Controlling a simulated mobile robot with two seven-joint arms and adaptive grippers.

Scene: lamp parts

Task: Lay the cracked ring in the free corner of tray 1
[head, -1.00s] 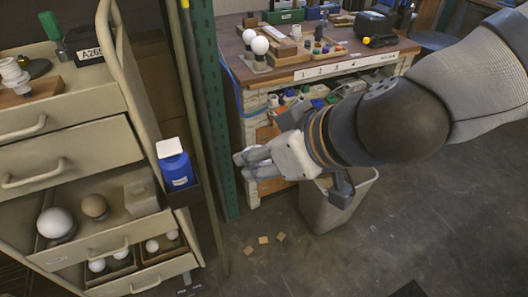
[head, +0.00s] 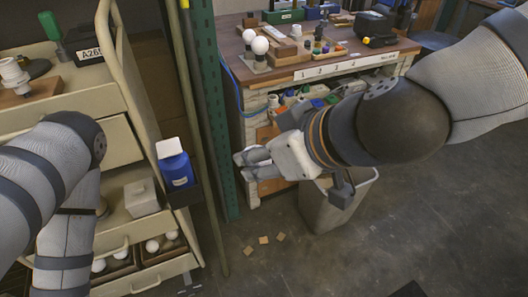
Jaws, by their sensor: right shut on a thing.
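My right gripper (head: 241,166) reaches in from the right, in front of the workbench. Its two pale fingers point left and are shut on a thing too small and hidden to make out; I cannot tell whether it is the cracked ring. My left arm crosses the drawer cart at left, and its gripper is out of the picture. I cannot pick out tray 1 with certainty. A strip with numbers (head: 340,67) runs along the bench front, below small wooden holders with coloured parts (head: 322,47).
The cart's open lower drawers hold a pale box (head: 142,197) and white bulbs (head: 152,246). A blue-and-white container (head: 175,165) hangs on the cart's side. A green post (head: 207,110) stands between cart and bench. A grey bin (head: 335,208) stands under my right arm.

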